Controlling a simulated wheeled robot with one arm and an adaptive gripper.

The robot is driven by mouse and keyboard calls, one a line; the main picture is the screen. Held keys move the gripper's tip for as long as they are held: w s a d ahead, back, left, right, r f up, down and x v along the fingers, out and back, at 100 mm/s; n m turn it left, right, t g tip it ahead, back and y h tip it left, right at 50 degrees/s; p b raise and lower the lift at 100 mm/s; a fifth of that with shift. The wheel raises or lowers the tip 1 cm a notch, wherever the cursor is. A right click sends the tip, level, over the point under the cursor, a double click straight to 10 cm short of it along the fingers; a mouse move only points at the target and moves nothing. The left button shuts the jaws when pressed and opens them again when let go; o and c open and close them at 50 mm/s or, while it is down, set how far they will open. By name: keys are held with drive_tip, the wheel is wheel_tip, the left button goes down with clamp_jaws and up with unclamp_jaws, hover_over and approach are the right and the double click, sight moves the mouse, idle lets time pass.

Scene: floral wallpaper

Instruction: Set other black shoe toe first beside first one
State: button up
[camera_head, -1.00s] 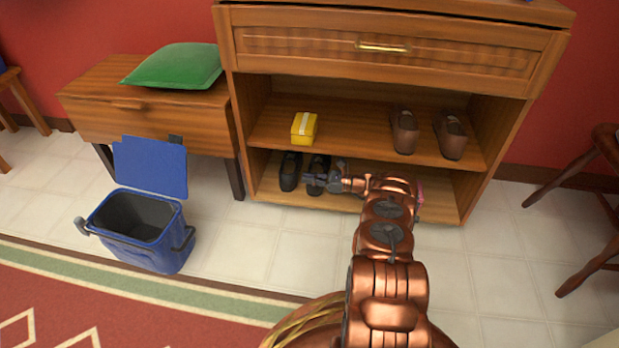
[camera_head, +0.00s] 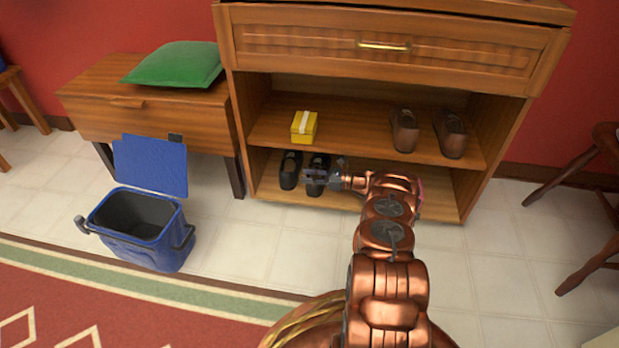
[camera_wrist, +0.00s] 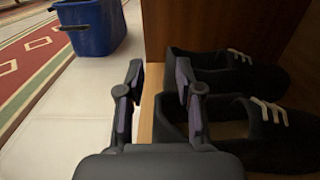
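Two black shoes stand side by side on the bottom shelf (camera_head: 272,188) of the wooden cabinet, toes toward the back. The first shoe (camera_head: 290,169) is at the left; the other shoe (camera_head: 317,188) is just right of it, with a narrow gap between. In the wrist view, the other shoe (camera_wrist: 262,140) is nearer and the first shoe (camera_wrist: 205,76) lies beyond it; both have pale laces. My gripper (camera_head: 312,177) is at the near end of the other shoe. Its fingers (camera_wrist: 160,95) are apart, with shelf edge and floor showing between them; the right finger overlaps the shoe's opening in view.
The upper shelf (camera_head: 350,136) close above holds a yellow box (camera_head: 304,127) and two brown shoes (camera_head: 404,131). A blue bin (camera_head: 150,235) with its lid up stands on the floor at left. The tiled floor before the cabinet is clear.

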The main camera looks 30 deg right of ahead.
drive_tip(key=shift+s+d+r, duration=0.15)
drive_tip(key=shift+r, duration=0.2)
drive_tip(key=p+v, duration=0.2)
drive_tip(key=v, duration=0.5)
